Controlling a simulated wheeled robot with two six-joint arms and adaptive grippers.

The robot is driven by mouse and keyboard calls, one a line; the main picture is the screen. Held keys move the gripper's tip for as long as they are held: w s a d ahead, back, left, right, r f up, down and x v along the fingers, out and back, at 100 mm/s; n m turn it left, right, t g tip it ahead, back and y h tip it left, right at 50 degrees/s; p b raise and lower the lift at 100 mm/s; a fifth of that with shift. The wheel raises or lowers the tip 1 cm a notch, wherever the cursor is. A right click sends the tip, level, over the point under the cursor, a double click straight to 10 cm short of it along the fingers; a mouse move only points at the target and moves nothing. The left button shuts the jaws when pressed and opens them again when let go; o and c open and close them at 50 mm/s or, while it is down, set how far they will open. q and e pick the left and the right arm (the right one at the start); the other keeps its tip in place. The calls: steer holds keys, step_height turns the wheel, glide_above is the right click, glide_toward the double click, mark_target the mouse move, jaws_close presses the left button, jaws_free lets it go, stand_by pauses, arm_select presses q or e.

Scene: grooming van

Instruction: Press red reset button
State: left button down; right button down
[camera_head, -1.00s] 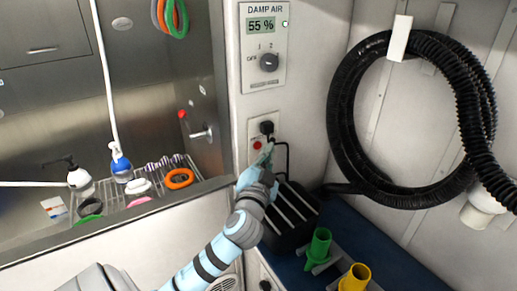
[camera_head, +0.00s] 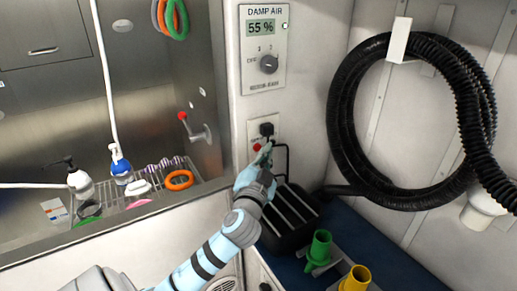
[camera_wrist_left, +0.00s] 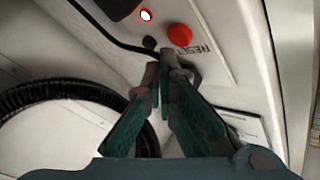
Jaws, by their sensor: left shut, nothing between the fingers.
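The red reset button (camera_head: 257,147) sits on a white outlet plate (camera_head: 254,128) on the wall, below the damp air panel. In the left wrist view the round red button (camera_wrist_left: 180,35) shows beside the word RESET. My left gripper (camera_head: 266,150) is shut and empty, with its fingertips just right of and slightly below the button in the head view. In the left wrist view the fingertips (camera_wrist_left: 168,60) point toward the plate, close below the button; I cannot tell whether they touch it. My right gripper is not in view.
A black plug (camera_head: 267,128) with a cord is above the button. A black ribbed box (camera_head: 290,217) stands below right. A coiled black hose (camera_head: 345,110) hangs at right. Green (camera_head: 319,248) and yellow (camera_head: 355,280) nozzles stand on the blue surface.

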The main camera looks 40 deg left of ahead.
arm_select(q)
steer(key=shift+a, duration=0.1)
stand_by(0.5)
steer(key=shift+w+a, duration=0.15)
steer(key=shift+a, duration=0.2)
steer(key=shift+w+a, duration=0.1)
steer(key=shift+a, duration=0.3)
stand_by(0.6)
steer(key=shift+s+d, duration=0.25)
steer(key=shift+d, duration=0.6)
steer(key=d, duration=0.1)
steer(key=s+d, duration=0.1)
steer(key=d, duration=0.1)
steer(key=d+p, duration=0.1)
steer(key=shift+s+d, duration=0.25)
steer(key=shift+d, duration=0.15)
